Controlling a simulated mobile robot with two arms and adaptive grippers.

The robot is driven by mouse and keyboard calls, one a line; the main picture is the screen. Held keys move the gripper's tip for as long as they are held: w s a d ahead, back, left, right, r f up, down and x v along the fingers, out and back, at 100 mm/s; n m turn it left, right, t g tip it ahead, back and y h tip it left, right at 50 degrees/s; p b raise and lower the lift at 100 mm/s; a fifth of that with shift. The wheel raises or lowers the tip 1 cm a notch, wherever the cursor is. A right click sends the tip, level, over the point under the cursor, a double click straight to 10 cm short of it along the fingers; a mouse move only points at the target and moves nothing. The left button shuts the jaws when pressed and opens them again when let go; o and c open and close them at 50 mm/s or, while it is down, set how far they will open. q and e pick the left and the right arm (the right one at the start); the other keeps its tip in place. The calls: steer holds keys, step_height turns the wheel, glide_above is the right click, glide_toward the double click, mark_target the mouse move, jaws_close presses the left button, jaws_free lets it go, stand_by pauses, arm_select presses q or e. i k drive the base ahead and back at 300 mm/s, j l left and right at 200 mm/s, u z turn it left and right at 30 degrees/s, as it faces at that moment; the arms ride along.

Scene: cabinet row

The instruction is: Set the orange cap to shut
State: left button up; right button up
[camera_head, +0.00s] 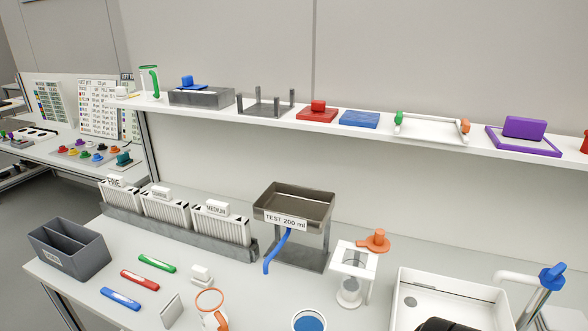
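The orange cap (375,241) sits at the top right of a small white stand (355,260) on the bench. It has a round flange with a knob on top and lies off to the side of the stand's top plate. A clear cylinder (350,289) is held in the stand under the plate. The top plate shows a dark opening that the cap does not cover. No gripper fingers can be made out in the head view. A dark rounded shape at the bottom edge is cut off, and I cannot tell what it is.
A metal tray labelled TEST 200 ml (295,205) with a blue spout stands left of the stand. A white sink (410,285) with a blue-handled tap (552,277) is to the right. A blue-topped cup (309,322) and an orange-ringed item (210,300) are in front. A shelf (270,123) runs above.

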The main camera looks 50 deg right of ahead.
mark_target(377, 244)
steer(key=z, duration=2.15)
steer(key=k+l+u, duration=0.15)
steer(key=l, duration=0.25)
steer(key=k+l+u, duration=0.15)
steer(key=l, duration=0.25)
steer(key=k+l+u, duration=0.1)
steer(key=l, duration=0.25)
